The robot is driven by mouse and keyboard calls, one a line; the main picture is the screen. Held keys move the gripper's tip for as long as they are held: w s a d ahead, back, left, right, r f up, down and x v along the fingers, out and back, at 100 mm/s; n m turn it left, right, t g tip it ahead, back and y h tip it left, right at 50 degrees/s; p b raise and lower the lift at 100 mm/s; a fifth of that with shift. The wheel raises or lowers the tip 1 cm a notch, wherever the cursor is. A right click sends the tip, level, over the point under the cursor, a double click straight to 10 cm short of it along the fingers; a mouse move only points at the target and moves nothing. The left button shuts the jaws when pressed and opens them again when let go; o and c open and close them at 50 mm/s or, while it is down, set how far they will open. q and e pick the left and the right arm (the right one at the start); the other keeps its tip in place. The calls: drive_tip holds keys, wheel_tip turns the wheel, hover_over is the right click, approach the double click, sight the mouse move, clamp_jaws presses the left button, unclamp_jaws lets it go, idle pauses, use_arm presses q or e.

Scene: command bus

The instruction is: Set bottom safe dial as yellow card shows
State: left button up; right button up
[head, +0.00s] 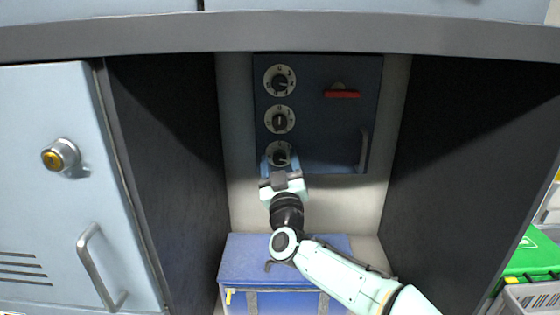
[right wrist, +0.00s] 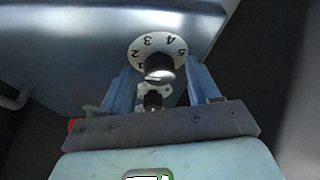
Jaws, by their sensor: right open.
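The blue safe (head: 310,115) has three white dials with black knobs in a column: a top dial (head: 279,81), a middle dial (head: 280,119) and a bottom dial (head: 279,152). My right gripper (head: 279,162) is at the bottom dial and partly covers it. In the right wrist view, its blue fingers are open on either side of the dark knob (right wrist: 159,68). I cannot tell whether the fingers touch the knob. I cannot make out a yellow card. My left gripper is not in view.
The safe has a red handle (head: 342,94) and a grey bar handle (head: 363,150). Dark walls flank the recess. A blue box (head: 270,256) stands below my right gripper. A cabinet door (head: 60,190) with a yellow-centred knob is at the left; a green case (head: 530,257) is at the right.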

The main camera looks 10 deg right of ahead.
drive_tip(key=c, duration=1)
drive_tip(key=shift+c, duration=0.2)
